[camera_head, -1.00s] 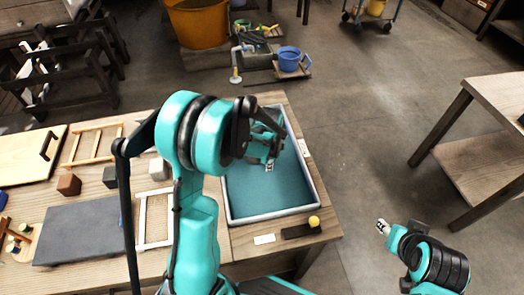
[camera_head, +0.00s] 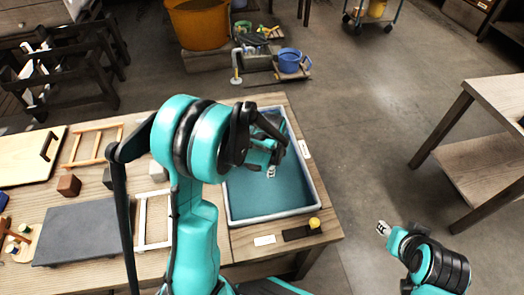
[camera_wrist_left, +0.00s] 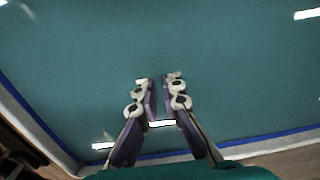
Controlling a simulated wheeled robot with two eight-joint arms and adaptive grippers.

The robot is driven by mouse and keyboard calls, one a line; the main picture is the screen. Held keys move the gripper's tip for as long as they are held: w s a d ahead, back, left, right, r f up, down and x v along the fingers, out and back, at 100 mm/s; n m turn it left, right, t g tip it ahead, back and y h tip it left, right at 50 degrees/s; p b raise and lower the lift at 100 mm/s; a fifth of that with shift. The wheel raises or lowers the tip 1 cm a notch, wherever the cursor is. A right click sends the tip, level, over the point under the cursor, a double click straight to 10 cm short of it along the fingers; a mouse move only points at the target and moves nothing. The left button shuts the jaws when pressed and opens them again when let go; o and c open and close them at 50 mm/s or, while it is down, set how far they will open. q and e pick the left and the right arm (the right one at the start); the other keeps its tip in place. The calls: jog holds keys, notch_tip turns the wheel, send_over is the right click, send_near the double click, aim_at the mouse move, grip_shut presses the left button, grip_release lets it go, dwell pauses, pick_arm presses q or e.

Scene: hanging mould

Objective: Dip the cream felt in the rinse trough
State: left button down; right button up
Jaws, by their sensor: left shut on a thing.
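The rinse trough (camera_head: 232,220) is a pale-rimmed rectangular tray of teal liquid at the right end of the table. It fills the left wrist view (camera_wrist_left: 75,65), with a blue line inside its rim. My left gripper (camera_head: 271,172) is over the trough, pointing down. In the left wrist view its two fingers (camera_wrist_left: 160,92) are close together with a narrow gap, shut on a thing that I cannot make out. I cannot pick out the cream felt in either view. My right gripper (camera_head: 383,228) is beyond the table's right edge, too small to tell open from shut.
Left are a grey slab (camera_head: 77,233), wooden frames (camera_head: 153,220) and small blocks (camera_head: 69,185). Open floor separates the table from another table (camera_head: 480,157) at right.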

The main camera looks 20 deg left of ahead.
pick_arm(q)
jog(key=shift+w, duration=0.1)
jog(key=shift+w+a, duration=0.9)
jog(key=shift+w, duration=0.2)
jog(key=shift+s+d, duration=0.9)
jog(key=shift+s, duration=0.3)
notch_tip(320, 180, up, 11)
jog(key=p, duration=0.8)
jog(key=shift+r, duration=0.1)
